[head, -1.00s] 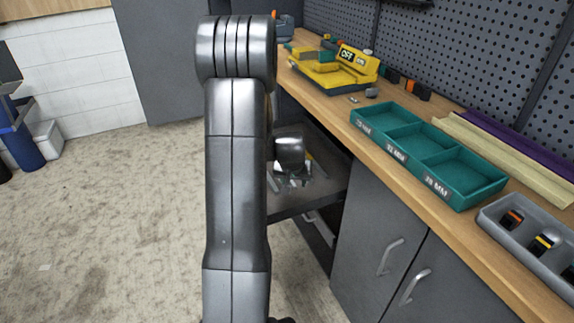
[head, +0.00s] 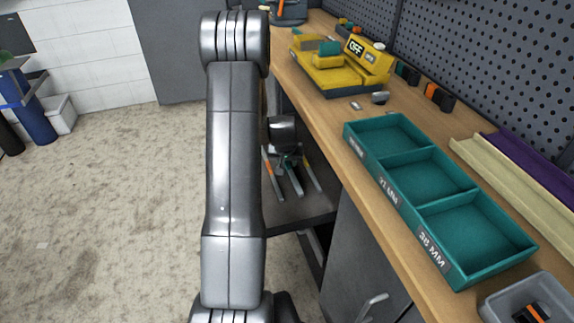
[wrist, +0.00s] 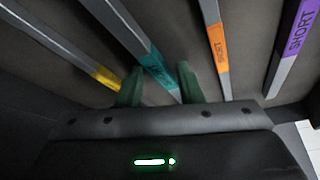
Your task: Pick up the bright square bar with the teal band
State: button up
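The bar with the teal band (wrist: 152,66) is a straight light grey metal bar in the wrist view. It runs from the upper left down to a tip between my fingers. My gripper (wrist: 160,70) has two green fingers spread apart, one on each side of this bar. I cannot tell whether they touch it. In the head view my gripper (head: 286,160) is low over the open drawer (head: 290,212), partly behind my arm, and the teal band is hard to make out there.
In the wrist view, bars with a yellow band (wrist: 105,76), an orange band (wrist: 219,45) and a purple band (wrist: 300,30) lie nearby. The workbench (head: 330,125) above the drawer holds a teal tray (head: 432,190) and a yellow device (head: 345,68). The floor at left is open.

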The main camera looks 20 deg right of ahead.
grip_shut()
